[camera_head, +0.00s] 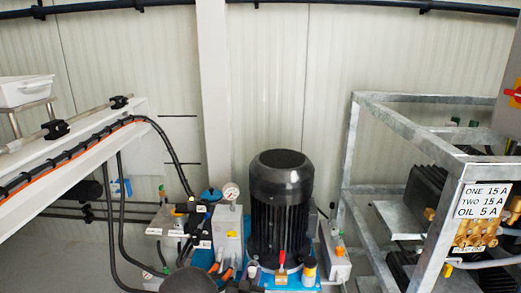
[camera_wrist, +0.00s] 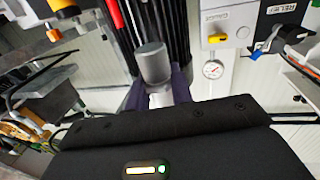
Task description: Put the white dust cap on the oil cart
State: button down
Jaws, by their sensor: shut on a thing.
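My gripper (camera_wrist: 157,88) shows in the wrist view, its two dark fingers closed on a grey cylinder (camera_wrist: 153,62). A paler, whitish part (camera_wrist: 160,98) shows between the fingers below the grey end. I cannot tell for sure whether this held piece is the white dust cap. The piece stands out in front of a finned black motor (camera_wrist: 165,22), with no contact visible. My gripper does not show in the head view. No thing in view can be clearly told as the oil cart.
In the head view a black motor (camera_head: 281,205) stands on a blue base with a gauge (camera_head: 231,191), valves and hoses. A galvanized frame (camera_head: 452,225) with a label plate (camera_head: 484,202) stands at right. A white beam (camera_head: 70,165) with a white tray (camera_head: 25,91) is at left.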

jog(key=shift+s+d, duration=0.2)
jog(key=shift+s, duration=0.1)
jog(key=s+d+h, duration=0.1)
jog(key=s+d, duration=0.2)
jog(key=d, duration=0.6)
jog(key=s+d, duration=0.2)
jog(key=d, duration=0.7)
jog(key=s+r+n+y+p, duration=0.1)
jog(key=s+r+y+p, duration=0.1)
jog(key=r+p, duration=0.9)
jog(key=s+r+n+y+p, duration=0.1)
jog(key=s+r+y+p, duration=0.2)
jog(key=r+p, duration=0.8)
jog(key=s+p, duration=0.1)
jog(key=p, duration=1.4)
jog(key=shift+s+a+r+n, duration=0.3)
jog(key=shift+s+a, duration=0.05)
